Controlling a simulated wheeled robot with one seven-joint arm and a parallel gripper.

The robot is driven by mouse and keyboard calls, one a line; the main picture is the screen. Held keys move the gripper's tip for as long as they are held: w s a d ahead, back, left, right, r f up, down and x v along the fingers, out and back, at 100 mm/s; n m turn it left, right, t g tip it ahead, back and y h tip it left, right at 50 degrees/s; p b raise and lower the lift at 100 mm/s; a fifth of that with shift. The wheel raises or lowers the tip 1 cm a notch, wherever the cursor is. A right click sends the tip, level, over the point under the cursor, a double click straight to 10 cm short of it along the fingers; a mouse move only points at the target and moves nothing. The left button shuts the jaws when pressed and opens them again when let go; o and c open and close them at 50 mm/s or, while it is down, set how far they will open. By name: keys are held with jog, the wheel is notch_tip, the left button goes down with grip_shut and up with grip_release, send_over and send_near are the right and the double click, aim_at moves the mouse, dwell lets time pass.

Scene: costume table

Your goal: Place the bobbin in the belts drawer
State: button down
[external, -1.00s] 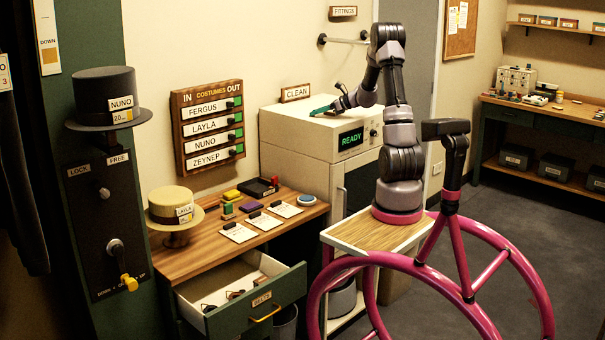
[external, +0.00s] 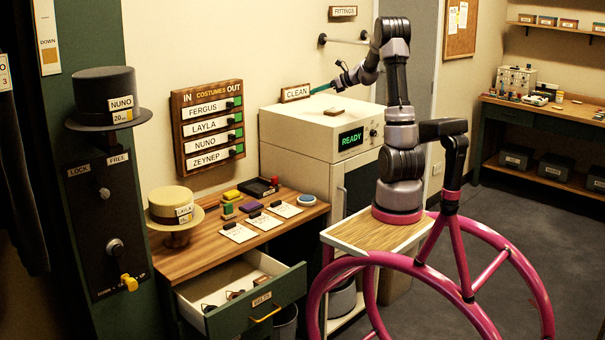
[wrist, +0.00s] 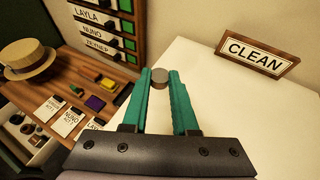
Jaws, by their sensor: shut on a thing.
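My gripper (wrist: 159,84) has teal fingers shut on a small round grey-brown thing, apparently the bobbin (wrist: 159,75), held at the fingertips. In the external view my gripper (external: 318,90) is raised above the back of the white cabinet top, by the CLEAN sign; the bobbin cannot be made out there. The belts drawer (external: 284,299) is green with a yellow handle and stands open below the wooden desk at lower left. Several dark coiled items lie inside. The drawer (wrist: 37,153) also shows at the lower left of the wrist view.
The desk (external: 190,262) holds cards, coloured blocks and a tan hat (external: 172,205) on a stand. The space above the drawer is clear.

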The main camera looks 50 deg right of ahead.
jog(key=w+a+f+h, duration=0.1)
jog(key=w+a+f, duration=0.2)
jog(key=a+f, duration=1.1)
jog(key=s+a+f+n+g+y, duration=0.1)
jog(key=s+a+f, duration=0.3)
jog(key=a+f, duration=0.4)
jog(key=s+a+f+n+g+y, duration=0.1)
jog(key=s+a+f+n+y, duration=0.1)
jog(key=a+f, duration=0.7)
jog(key=s+a+f+n+g+y, duration=0.2)
jog(key=s+a+f, duration=0.5)
jog(key=a, duration=0.5)
jog(key=shift+a+f+y, duration=0.25)
jog(key=shift+f+y, duration=0.15)
jog(key=shift+f, duration=0.4)
send_over(213, 232)
jog(key=shift+f+n, duration=0.15)
jog(key=shift+n, duration=0.15)
jog(key=shift+f, duration=1.75)
jog(key=shift+f, duration=0.15)
